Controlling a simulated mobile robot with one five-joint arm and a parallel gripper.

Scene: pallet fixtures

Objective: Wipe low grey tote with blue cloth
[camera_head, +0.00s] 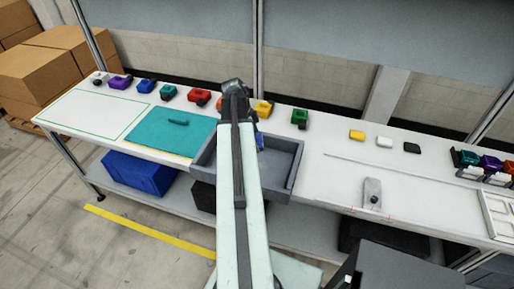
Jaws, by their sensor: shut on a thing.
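The low grey tote (283,191) stands on the white bench near the middle, open at the top. My arm crosses in front of it and covers its left-middle part. A small patch of the blue cloth (260,140) shows at the tote's back, just right of my arm. My gripper (255,127) is over the tote's back side, mostly hidden behind my own arm, and is shut on the blue cloth. The fingertips and most of the cloth are hidden, so I cannot tell whether the cloth touches the tote.
A teal mat (165,137) lies left of the tote. Several coloured blocks line the bench's back edge, including a yellow one (263,108) and a green one (299,117) behind the tote. A grey fixture (372,192) stands right. The bench between tote and fixture is clear.

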